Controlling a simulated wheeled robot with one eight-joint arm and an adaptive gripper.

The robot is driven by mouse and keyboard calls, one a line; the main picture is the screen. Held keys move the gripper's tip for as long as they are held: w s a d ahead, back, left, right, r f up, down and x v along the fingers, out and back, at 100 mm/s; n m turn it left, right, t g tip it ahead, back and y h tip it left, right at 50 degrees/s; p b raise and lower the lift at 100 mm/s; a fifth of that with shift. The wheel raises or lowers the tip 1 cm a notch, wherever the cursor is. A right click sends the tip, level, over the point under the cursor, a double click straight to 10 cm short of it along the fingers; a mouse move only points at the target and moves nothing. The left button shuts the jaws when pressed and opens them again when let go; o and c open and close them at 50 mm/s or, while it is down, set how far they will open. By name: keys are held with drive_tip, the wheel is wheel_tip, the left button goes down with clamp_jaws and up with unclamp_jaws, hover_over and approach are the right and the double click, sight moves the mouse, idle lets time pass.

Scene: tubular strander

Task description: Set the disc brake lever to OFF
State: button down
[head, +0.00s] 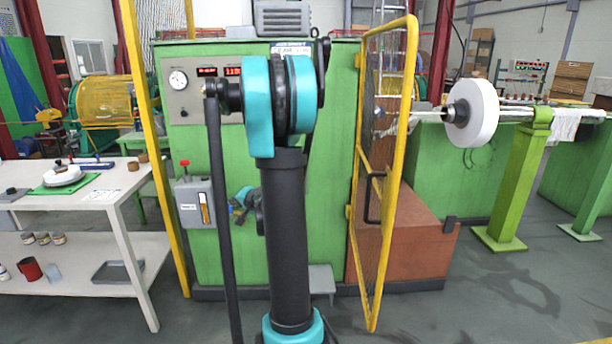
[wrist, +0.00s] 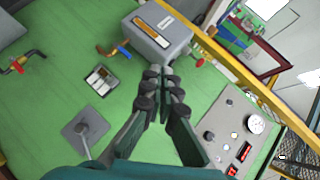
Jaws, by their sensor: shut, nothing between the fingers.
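My gripper (wrist: 162,78) is shut and empty, apart from the box as far as I can tell. In the head view my gripper (head: 238,208) shows right of the box, partly hidden by my arm.
A gauge panel (head: 205,85) is above the box. A yellow post (head: 160,150) and yellow mesh door (head: 385,160) flank the machine front.

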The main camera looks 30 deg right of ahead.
drive_tip(key=w+d+m+t+h, duration=0.2)
drive_tip(key=w+d+m, duration=0.2)
drive_tip(key=d, duration=0.6)
drive_tip(key=w+d+m+t+h, duration=0.2)
drive_tip(key=w+d+m, duration=0.2)
drive_tip(key=d, duration=0.6)
drive_tip(key=s+d+f+m+h, duration=0.1)
drive_tip(key=d+f+m+h, duration=0.2)
drive_tip(key=d, duration=0.6)
drive_tip(key=s+d+f+m+h, duration=0.1)
drive_tip(key=d+f+m+h, duration=0.2)
drive_tip(key=d+m, duration=0.3)
drive_tip(key=d, duration=0.4)
drive_tip(key=shift+s+d+f+g+h, duration=0.15)
drive_tip(key=shift+d+f+g+h, duration=0.15)
drive_tip(key=shift+f, duration=0.05)
